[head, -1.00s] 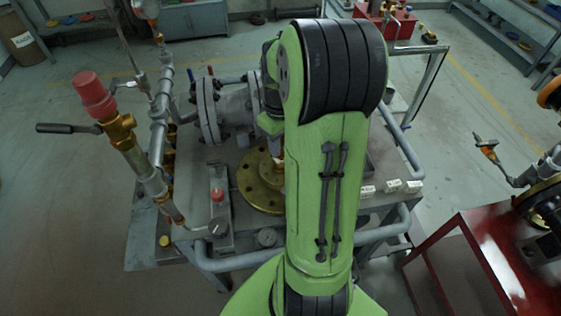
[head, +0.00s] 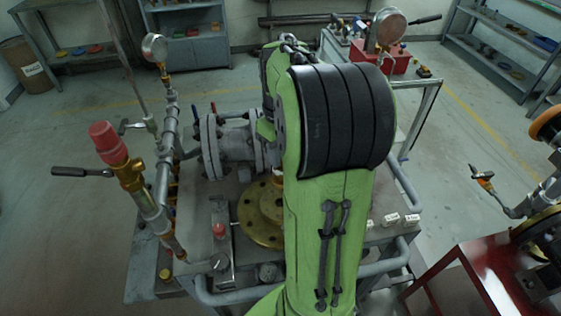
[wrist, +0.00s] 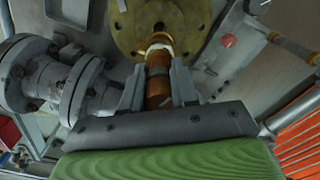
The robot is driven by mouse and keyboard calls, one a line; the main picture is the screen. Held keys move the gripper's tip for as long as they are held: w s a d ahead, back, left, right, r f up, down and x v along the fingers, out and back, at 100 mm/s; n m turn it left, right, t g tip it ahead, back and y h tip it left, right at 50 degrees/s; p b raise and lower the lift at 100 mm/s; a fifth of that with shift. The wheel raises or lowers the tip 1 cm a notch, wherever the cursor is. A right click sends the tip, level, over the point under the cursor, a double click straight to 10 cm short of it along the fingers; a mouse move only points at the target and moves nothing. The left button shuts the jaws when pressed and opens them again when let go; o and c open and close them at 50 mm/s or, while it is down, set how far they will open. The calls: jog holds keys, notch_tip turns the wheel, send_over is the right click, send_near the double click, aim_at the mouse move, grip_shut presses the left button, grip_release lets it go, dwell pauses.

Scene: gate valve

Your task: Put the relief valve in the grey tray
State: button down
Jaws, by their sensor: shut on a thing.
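My gripper (wrist: 158,92) is shut on an orange-brown cylindrical piece with a pale band, which appears to be the relief valve (wrist: 158,58). In the wrist view the piece lies between the two grey fingers, its far end over the brass flange (wrist: 125,28). I cannot tell whether it touches the flange. A shallow grey rimmed tray (wrist: 70,10) shows at the wrist view's top left, beside the flange, and its visible part looks empty. In the head view my green arm hides the gripper, the held piece and the tray.
A pipe with a red-capped brass fitting (head: 128,175) and lever stands at the bench's left. A grey flanged valve body (head: 228,145) sits behind the brass flange (head: 258,212). White tags (head: 391,219) lie at the right edge. A red stand (head: 470,270) is at lower right.

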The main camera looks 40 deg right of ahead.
jog(key=shift+r+p, duration=2.05)
jog(key=shift+r, duration=0.35)
jog(key=shift+f, duration=0.2)
